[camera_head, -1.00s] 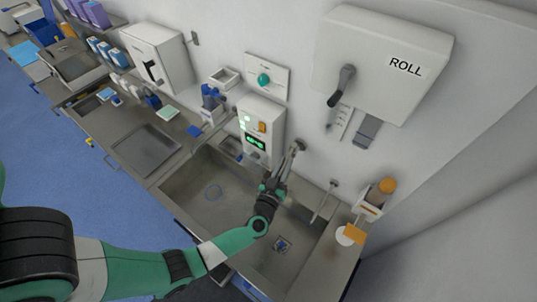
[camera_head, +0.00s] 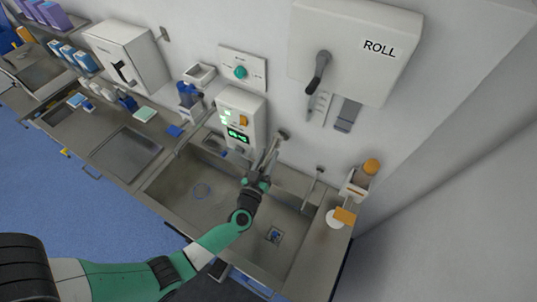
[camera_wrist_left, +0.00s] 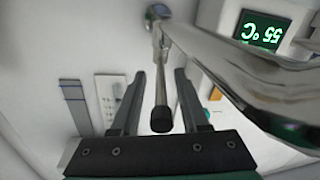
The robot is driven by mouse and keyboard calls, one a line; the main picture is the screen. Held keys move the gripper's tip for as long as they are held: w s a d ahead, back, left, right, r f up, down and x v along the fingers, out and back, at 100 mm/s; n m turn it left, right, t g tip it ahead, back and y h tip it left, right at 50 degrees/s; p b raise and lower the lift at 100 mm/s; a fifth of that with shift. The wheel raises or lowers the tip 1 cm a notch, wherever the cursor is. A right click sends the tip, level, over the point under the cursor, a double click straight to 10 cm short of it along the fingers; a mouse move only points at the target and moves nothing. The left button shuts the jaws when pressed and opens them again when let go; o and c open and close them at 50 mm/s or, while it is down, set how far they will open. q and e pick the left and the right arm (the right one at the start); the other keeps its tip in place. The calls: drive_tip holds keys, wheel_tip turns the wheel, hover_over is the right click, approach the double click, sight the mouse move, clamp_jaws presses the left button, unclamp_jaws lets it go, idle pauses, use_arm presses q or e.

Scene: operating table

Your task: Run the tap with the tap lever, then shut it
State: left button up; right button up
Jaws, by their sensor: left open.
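The tap is a chrome fitting (camera_wrist_left: 240,78) on the wall above the steel sink (camera_head: 178,190). Its thin metal tap lever (camera_wrist_left: 160,88) ends in a black tip (camera_wrist_left: 161,120). My left gripper (camera_head: 266,160) is at the tap, in front of the wall mount. In the left wrist view, its two dark fingers (camera_wrist_left: 160,100) stand open on either side of the lever, with gaps visible on both sides. The chrome spout passes to the right of the fingers. No water stream is visible. My right gripper is not in view.
A white wall unit (camera_head: 241,115) has a green display, reading 55 °C in the wrist view (camera_wrist_left: 262,30). A ROLL dispenser (camera_head: 350,45) hangs above.

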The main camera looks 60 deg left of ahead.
use_arm(q)
drive_tip(key=p+v, duration=0.1)
drive_tip(key=v, duration=1)
drive_tip(key=shift+p, duration=0.4)
